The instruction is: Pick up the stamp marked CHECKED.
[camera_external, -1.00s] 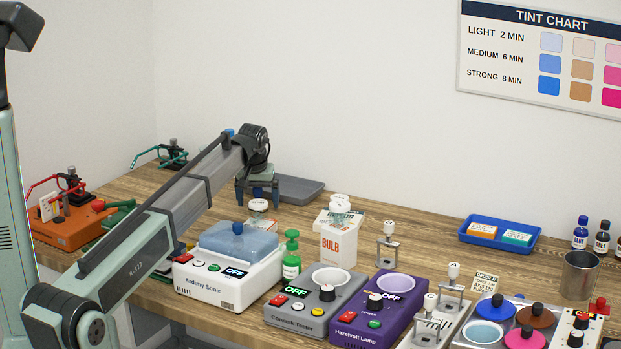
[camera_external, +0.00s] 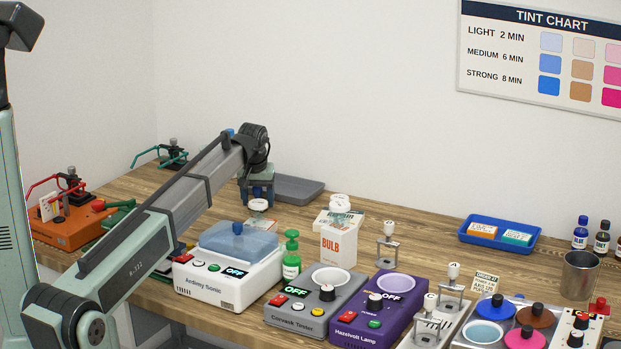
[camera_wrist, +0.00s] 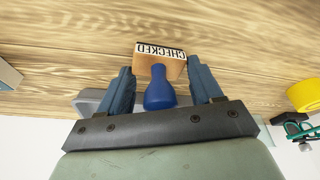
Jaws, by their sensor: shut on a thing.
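The stamp (camera_wrist: 160,95) has a blue handle and a wooden block whose label reads CHECKED, upside down in the wrist view. It lies between the two fingers of my gripper (camera_wrist: 159,70), which is shut on it. In the external view my gripper (camera_external: 257,194) is low at the back of the table, beside a grey tray. A bit of the stamp's blue handle (camera_external: 257,190) shows between the fingers there, and the rest is hidden. I cannot tell whether the block touches the table.
The grey tray (camera_external: 299,187) is just right of my gripper. A white round-topped item (camera_external: 258,205) stands close in front. The white Ardimy Sonic machine (camera_external: 228,275) and the BULB box (camera_external: 337,240) are nearer the camera. A blue tray (camera_external: 500,248) is far right.

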